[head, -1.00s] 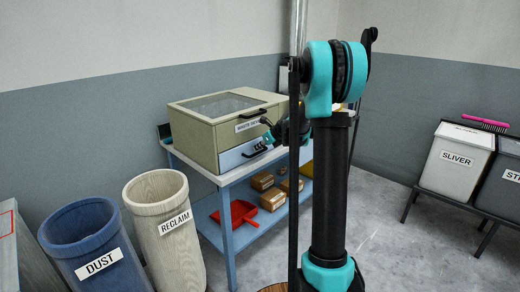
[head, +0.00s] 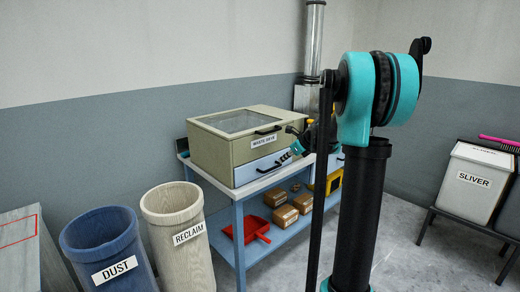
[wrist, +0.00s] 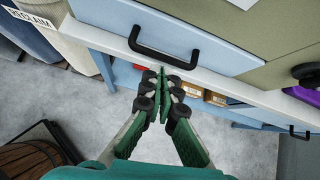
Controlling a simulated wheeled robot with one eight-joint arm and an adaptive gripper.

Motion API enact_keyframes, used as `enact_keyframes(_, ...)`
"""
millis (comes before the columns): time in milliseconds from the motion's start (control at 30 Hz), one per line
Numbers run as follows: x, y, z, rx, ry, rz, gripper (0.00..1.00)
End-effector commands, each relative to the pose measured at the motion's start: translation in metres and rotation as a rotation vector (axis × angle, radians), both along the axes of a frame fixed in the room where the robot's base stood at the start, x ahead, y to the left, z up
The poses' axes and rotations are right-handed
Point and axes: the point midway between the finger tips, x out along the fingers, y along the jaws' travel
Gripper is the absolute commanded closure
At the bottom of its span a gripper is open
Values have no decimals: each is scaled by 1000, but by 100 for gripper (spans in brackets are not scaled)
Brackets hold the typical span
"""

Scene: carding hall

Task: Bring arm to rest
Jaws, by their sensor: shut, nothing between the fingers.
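My gripper (wrist: 160,82) is shut and empty in the wrist view. It is in front of the blue drawer's black handle (wrist: 163,52), and I cannot tell how far apart they are. In the head view my arm rises at the right of centre, and part of my gripper (head: 291,155) shows by the right end of the blue drawer (head: 255,167). The drawer sits under a beige cabinet labelled WASTE (head: 222,158) with a glass-topped lid, on a light-topped blue table. The drawer looks shut.
A DUST bin (head: 100,238) and a RECLAIM bin (head: 172,213) stand left of the table. A SLIVER bin (head: 470,185) is on a stand at right. A red dustpan (head: 245,231) and brown boxes (head: 285,215) lie on the lower shelf. A wooden barrel (wrist: 40,162) stands on the floor.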

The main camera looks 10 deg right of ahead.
Motion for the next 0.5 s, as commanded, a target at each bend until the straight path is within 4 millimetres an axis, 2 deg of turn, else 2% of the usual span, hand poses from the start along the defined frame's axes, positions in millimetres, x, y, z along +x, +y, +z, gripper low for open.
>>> enact_keyframes(200, -94, 24, -32, -385, -126, 407, 100)
enact_keyframes(500, -237, 32, -91, -919, -285, 1113, 100)
